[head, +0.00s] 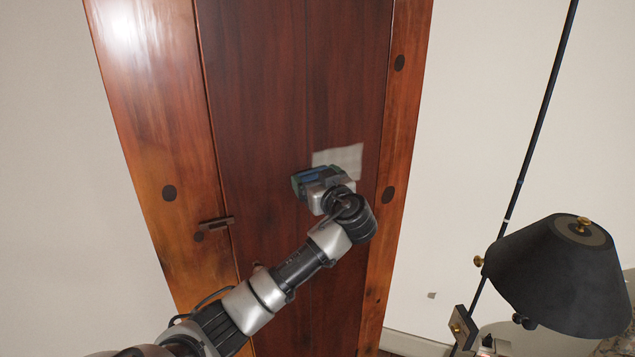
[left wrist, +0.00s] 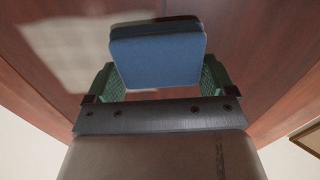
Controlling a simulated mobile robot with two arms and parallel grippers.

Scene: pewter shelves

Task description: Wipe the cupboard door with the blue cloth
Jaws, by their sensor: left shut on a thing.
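The cupboard door (head: 290,80) is a tall dark reddish wooden panel in an orange-brown frame. A pale whitish patch (head: 340,158) lies on it, up and to the right of my left gripper; the patch also shows at the upper left of the left wrist view (left wrist: 75,50). My left gripper (head: 304,182) is in front of the door, shut on the blue cloth (left wrist: 157,62). The cloth is a folded, thick pad between the green fingers, and only a little blue shows in the head view. I cannot tell whether it touches the door. My right gripper is not in view.
A small dark latch (head: 216,222) sticks out at the door's left edge, below my left gripper's height. A black lamp shade (head: 560,275) with brass knobs and a thin dark pole (head: 530,150) stand at the right. Pale wall flanks the cupboard.

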